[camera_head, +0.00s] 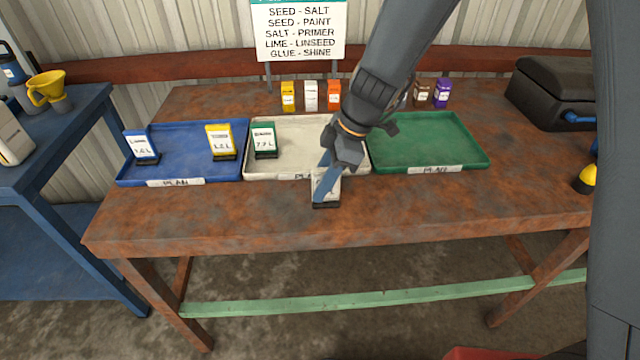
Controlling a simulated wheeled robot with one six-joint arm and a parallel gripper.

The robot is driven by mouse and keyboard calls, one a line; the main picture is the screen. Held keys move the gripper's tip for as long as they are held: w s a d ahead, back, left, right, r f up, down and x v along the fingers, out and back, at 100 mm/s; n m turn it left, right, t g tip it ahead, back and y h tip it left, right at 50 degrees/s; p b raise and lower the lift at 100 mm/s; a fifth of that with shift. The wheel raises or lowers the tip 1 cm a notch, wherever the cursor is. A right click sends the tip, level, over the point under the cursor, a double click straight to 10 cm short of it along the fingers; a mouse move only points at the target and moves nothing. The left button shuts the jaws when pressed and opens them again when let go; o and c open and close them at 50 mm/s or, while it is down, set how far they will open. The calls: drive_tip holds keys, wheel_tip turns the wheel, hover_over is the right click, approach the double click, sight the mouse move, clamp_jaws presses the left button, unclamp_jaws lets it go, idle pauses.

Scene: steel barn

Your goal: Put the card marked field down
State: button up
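My gripper (326,172) points down at the front of the white tray (290,178) and appears shut on a pale card (333,187) with a dark base. The fingers cover part of the card's face, so its marking cannot be read. The card is roughly upright, in front of the tray's front wall, and hides part of the tray's label. Whether its base touches the table (240,215) is unclear. A blue card (141,145) and a yellow card (219,141) stand in the blue tray (185,170). A green card (265,140) stands in the white tray.
The green tray (430,140) to the right looks empty. Small orange (288,95), white (311,95), red-orange (334,94), brown (424,93) and purple (442,92) packets line the back. A black case (560,92) stands back right. The table's front strip is mostly clear.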

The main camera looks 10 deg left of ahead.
drive_tip(key=b+v, duration=0.3)
drive_tip(key=v, duration=0.8)
drive_tip(key=s+d+f+m+h, duration=0.1)
drive_tip(key=s+d+f+m, duration=0.1)
drive_tip(key=d+m, duration=0.5)
drive_tip(key=s+d+f+m+t+h, duration=0.1)
drive_tip(key=s+d+f+m, duration=0.2)
drive_tip(key=s+d+m, duration=0.2)
drive_tip(key=s+d+f+m+h, duration=0.2)
drive_tip(key=d+m, duration=0.6)
drive_tip(key=d, duration=0.4)
drive_tip(key=shift+s+f+m+t, duration=0.4)
drive_tip(key=shift+s+f, duration=0.2)
drive_tip(key=shift+s, duration=0.05)
